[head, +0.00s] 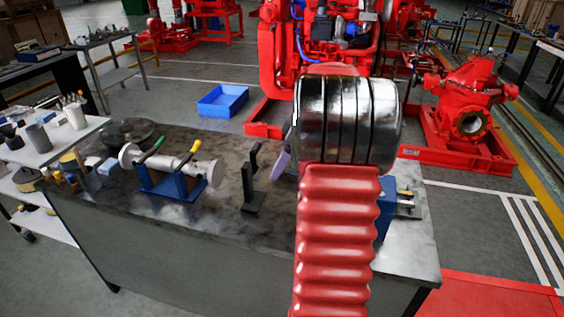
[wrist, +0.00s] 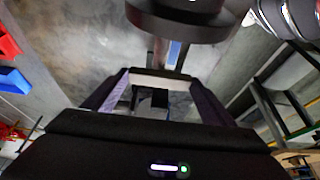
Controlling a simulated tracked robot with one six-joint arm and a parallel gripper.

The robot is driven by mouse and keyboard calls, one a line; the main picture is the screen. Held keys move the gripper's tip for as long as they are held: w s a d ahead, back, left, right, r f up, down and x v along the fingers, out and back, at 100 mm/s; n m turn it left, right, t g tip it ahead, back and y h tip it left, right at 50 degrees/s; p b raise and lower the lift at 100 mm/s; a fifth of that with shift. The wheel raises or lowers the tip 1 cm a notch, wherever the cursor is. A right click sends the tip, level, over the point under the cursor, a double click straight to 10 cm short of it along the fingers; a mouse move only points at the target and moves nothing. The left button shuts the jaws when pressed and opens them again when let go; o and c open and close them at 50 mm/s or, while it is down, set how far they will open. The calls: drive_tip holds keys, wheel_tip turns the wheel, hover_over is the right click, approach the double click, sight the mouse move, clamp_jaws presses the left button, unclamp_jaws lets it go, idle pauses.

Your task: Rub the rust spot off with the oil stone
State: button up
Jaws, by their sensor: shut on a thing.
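In the wrist view my gripper (wrist: 163,85) reaches forward with its two dark, purplish fingers. It is shut on a pale bar (wrist: 160,75) across the fingertips, which looks like the oil stone. A dark round flange (wrist: 180,22) with a stem below it is just beyond the fingers; I cannot tell whether the stone touches anything. In the head view my arm hides most of the gripper, and only a purplish finger (head: 281,165) shows at its left. A metal shaft (head: 175,166) lies on a blue stand (head: 172,186) on the bench. I cannot make out the rust spot.
The dark-topped workbench (head: 215,228) carries green- and yellow-handled tools (head: 150,150), a black upright holder (head: 254,180), a dark disc (head: 128,132) and a blue vise-like block (head: 385,205). A cluttered white shelf (head: 50,148) is at the left. Red pumps (head: 468,105) stand behind.

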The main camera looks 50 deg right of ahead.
drive_tip(key=shift+s+a+f, duration=0.1)
drive_tip(key=shift+s+a, duration=0.2)
drive_tip(key=shift+a, duration=0.25)
drive_tip(key=shift+s+a+f, duration=0.1)
drive_tip(key=shift+s+a, duration=0.2)
drive_tip(key=shift+a, duration=0.25)
drive_tip(key=shift+d+r, duration=0.1)
drive_tip(key=shift+d, duration=0.05)
drive_tip(key=shift+w+d+r, duration=0.1)
drive_tip(key=shift+w+d, duration=0.2)
drive_tip(key=shift+d, duration=0.25)
drive_tip(key=shift+w+d+r, duration=0.1)
drive_tip(key=shift+w+d, duration=0.2)
drive_tip(key=shift+d, duration=0.2)
drive_tip(key=shift+a, duration=0.15)
drive_tip(key=shift+s+a+f, duration=0.1)
drive_tip(key=shift+s+a, duration=0.2)
drive_tip(key=shift+a, duration=0.2)
drive_tip(key=shift+s+a, duration=0.25)
drive_tip(key=shift+a, duration=0.2)
drive_tip(key=shift+w+d+f, duration=0.1)
drive_tip(key=shift+w+d, duration=0.2)
drive_tip(key=shift+d, duration=0.25)
drive_tip(key=shift+w+d+f, duration=0.1)
drive_tip(key=shift+w+d, duration=0.15)
drive_tip(key=shift+d, duration=0.25)
drive_tip(key=shift+s+a, duration=0.1)
